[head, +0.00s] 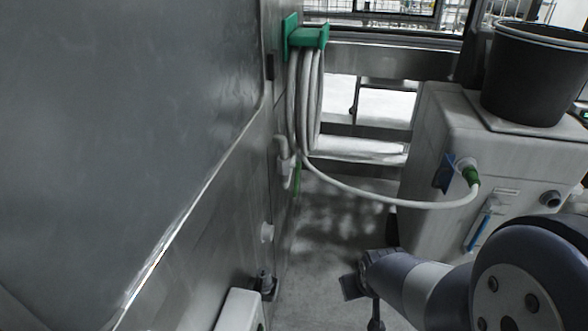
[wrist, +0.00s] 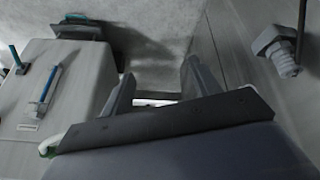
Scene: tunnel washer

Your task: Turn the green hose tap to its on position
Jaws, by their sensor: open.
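A narrow green part (head: 297,179), which looks like the tap's lever, hangs upright beside a white pipe fitting (head: 285,160) on the steel wall in the head view. It is small and seen edge-on, so I cannot tell its position. A white hose coil (head: 305,100) hangs above it from a green holder (head: 308,38). The hose runs to a green connector (head: 471,175) on the pale box. My gripper (head: 362,296) is low, right of and below the lever, apart from it. The wrist view shows its fingers (wrist: 159,85) apart with nothing held between them.
The pale box (head: 430,150) with a blue handle (head: 478,232) stands at right, carrying a black bucket (head: 530,80). It also shows in the wrist view (wrist: 80,85). Low on the steel wall are a grey fitting (head: 266,282) and a white box (head: 240,311). The floor gap between is clear.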

